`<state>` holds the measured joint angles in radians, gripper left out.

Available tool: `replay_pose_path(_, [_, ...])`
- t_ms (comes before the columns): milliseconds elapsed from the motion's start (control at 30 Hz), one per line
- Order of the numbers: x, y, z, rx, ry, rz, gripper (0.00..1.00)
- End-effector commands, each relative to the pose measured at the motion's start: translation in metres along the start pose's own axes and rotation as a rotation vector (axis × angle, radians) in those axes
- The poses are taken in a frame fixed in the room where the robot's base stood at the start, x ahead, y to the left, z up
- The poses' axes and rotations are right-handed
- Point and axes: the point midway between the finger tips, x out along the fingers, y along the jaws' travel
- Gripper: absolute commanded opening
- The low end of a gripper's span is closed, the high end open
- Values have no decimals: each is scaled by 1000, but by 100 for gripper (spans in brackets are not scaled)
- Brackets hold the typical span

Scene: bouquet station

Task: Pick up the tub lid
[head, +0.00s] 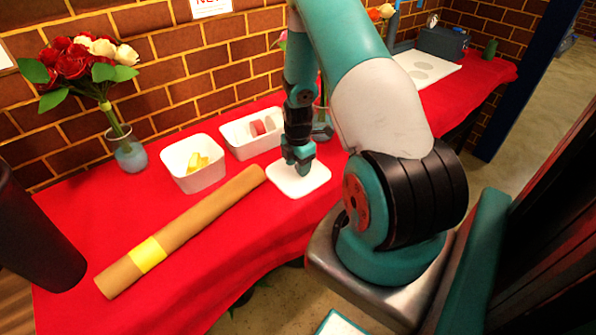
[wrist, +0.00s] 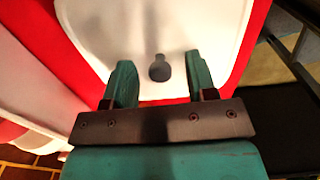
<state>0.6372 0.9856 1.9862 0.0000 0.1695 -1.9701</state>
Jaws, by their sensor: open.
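The tub lid (head: 312,180) is a flat white plate with rounded corners, lying on the red cloth in front of the white tubs. In the wrist view the lid (wrist: 200,22) fills the upper middle, with a small dark grey knob (wrist: 160,69) on it. My gripper (head: 299,163) is over the lid in the head view and hides part of it. In the wrist view my gripper (wrist: 160,82) is open, with its two teal fingers on either side of the knob. Nothing is held. I cannot tell whether the fingers touch the lid.
A white tub (head: 193,178) with yellow pieces and another white tub (head: 238,143) with reddish pieces stand behind the lid. A brown paper roll (head: 190,222) with a yellow band lies to the left. A vase of flowers (head: 130,155) stands at the back left.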

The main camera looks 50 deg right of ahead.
Motion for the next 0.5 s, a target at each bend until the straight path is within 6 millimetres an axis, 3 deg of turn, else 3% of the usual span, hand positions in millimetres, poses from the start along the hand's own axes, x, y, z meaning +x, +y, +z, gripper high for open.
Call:
replay_pose_path(100, [0,0,0,0,0,0,52])
replay_pose_path(133, [0,0,0,0,0,0,47])
replay_pose_path(333, [0,0,0,0,0,0,1])
replay_pose_path(500, [0,0,0,0,0,0,0])
